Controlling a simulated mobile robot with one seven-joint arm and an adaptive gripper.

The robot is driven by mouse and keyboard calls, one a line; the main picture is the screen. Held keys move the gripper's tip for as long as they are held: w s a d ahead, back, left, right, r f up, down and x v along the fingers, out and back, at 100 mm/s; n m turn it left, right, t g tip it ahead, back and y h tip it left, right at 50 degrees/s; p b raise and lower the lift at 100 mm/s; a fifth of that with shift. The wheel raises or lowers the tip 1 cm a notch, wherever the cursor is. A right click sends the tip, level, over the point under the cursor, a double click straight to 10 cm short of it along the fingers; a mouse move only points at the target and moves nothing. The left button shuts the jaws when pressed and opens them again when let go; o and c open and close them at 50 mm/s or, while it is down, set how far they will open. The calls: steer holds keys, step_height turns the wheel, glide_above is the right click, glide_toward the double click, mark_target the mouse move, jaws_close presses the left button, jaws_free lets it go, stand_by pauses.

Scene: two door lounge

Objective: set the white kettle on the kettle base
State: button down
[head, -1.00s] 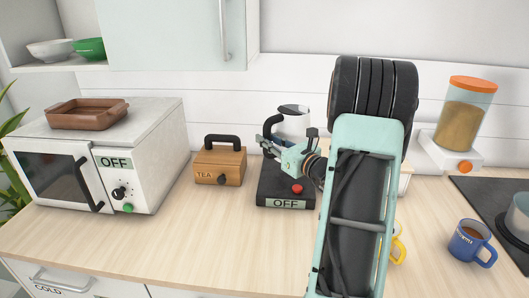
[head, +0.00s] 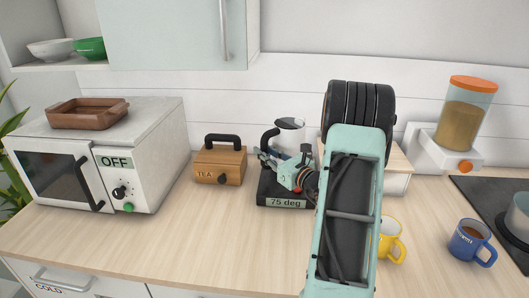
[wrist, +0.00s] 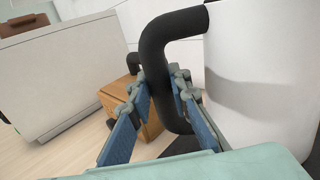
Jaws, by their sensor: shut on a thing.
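The white kettle (head: 291,133) with its black handle (head: 269,139) is upright over the black kettle base (head: 266,187) in the head view. Its lower part is hidden behind my gripper, so the contact with the base is not plain to see. The base's front display (head: 286,203) reads "75 deg". My gripper (head: 272,163) is shut on the handle. In the wrist view, my gripper's blue-padded fingers (wrist: 163,95) stand on both sides of the black handle (wrist: 163,48), with the white kettle body (wrist: 262,75) to the right.
A wooden tea box (head: 219,166) stands left of the base, and a white microwave (head: 100,160) further left. A yellow mug (head: 391,243), a blue mug (head: 472,243) and a dispenser (head: 460,112) are to the right. The front counter is clear at left.

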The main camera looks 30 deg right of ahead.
steer(key=c, duration=1.8)
jaws_free()
steer(key=shift+f, duration=0.1)
steer(key=shift+s, duration=0.25)
steer(key=s+d+b, duration=0.1)
steer(key=s, duration=1)
steer(key=shift+s+d, duration=0.3)
